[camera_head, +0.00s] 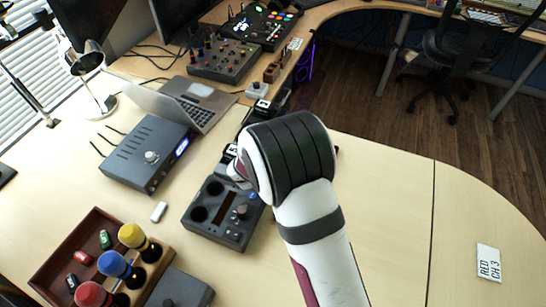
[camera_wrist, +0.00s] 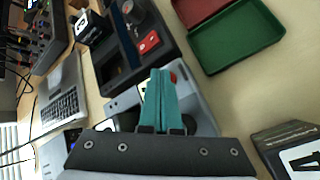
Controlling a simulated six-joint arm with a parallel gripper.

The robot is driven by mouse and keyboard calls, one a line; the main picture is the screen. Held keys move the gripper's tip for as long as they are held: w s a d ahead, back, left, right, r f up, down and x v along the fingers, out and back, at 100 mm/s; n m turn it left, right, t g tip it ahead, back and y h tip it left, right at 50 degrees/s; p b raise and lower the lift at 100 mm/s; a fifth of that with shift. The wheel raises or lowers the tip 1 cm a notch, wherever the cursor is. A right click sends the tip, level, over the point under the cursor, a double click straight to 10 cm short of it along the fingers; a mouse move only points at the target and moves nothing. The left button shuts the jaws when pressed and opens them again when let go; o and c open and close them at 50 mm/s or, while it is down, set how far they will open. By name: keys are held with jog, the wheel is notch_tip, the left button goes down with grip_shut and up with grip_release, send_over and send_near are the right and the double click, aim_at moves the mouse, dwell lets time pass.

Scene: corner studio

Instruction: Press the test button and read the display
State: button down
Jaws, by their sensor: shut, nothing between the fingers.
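In the wrist view my gripper (camera_wrist: 161,74) has its two teal fingers shut together and empty. The fingertips are over a light grey unit (camera_wrist: 203,112). A small red part (camera_wrist: 174,77), possibly the test button, shows just right of the fingertips, partly hidden by them. I cannot tell whether they touch. A pale label on this unit is partly covered by the fingers. No readable display shows there. In the head view my arm hides the fingertips and this unit. A dark box (camera_head: 140,165) with a knob has a lit blue display (camera_head: 182,147), too small to read.
A dark device with round wells (camera_head: 218,235) lies left of my wrist. A laptop (camera_head: 200,92), a brown tray (camera_head: 62,250) and several coloured-handled tools (camera_head: 132,236) stand around. Green (camera_wrist: 245,40) and red trays lie beyond the fingers. The desk's right is mostly clear.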

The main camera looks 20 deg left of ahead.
jog(key=shift+r, duration=0.1)
notch_tip(320, 180, up, 7)
dwell(0.7)
dwell(0.5)
